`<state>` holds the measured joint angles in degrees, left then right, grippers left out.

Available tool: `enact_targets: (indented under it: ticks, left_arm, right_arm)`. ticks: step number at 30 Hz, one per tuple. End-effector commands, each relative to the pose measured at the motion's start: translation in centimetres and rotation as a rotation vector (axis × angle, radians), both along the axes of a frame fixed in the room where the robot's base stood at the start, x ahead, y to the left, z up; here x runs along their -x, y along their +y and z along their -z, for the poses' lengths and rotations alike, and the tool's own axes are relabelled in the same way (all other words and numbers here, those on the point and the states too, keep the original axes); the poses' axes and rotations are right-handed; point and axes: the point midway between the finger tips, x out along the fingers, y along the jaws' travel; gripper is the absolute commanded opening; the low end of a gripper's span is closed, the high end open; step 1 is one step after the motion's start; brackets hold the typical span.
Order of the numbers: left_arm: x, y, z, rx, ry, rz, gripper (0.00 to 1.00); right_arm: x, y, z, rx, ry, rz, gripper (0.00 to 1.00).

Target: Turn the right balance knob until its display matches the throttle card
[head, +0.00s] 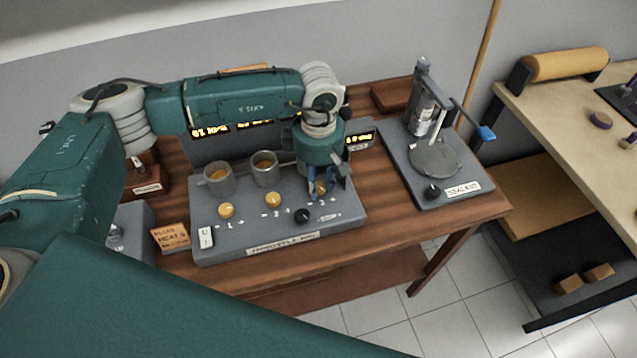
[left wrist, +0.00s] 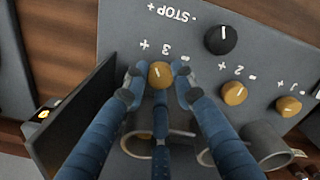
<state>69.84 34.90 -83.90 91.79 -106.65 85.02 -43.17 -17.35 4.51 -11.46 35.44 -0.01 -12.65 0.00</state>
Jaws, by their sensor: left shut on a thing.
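The right balance knob (left wrist: 161,75) is a yellow knob marked 3 on the grey throttle panel (head: 225,245). My left gripper (head: 325,190) reaches down over it, and the blue fingers (left wrist: 160,78) close around it in the left wrist view. The knob's pale pointer line runs nearly along the picture's vertical there. The amber right display (head: 360,138) shows beside my wrist in the head view, partly covered and too small to read surely. An orange card (head: 170,238) with dark print leans at the panel's left. I cannot tell if it is the throttle card.
Yellow knobs 1 (head: 226,210) and 2 (head: 273,199) and a black stop knob (head: 302,215) sit close by. Two metal cylinders (head: 219,178) (head: 264,168) stand behind them. A grey stand (head: 433,158) with a blue-handled lever is to the right. My arm covers part of the displays.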

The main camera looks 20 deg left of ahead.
Motion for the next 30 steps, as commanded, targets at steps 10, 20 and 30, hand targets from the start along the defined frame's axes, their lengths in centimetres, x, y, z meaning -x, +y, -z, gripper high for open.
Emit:
enact_targets:
  ticks: [10, 20, 30]
  left_arm:
    - [-0.1, -0.1, 0.5, 0.003, -0.002, -0.269, 0.00]
    - [-0.1, 0.0, 0.3, 0.002, -0.003, -0.524, 0.00]
    - [-0.2, 0.0, 0.0, 0.002, -0.004, -0.672, 0.00]
  right_arm:
    - [-0.4, 0.1, 4.4, -0.001, -0.007, 0.000, 0.40]
    - [-0.4, 0.1, 7.5, -0.001, -0.007, 0.000, 0.40]
    - [-0.4, 0.0, 9.0, 0.000, -0.006, 0.000, 0.40]
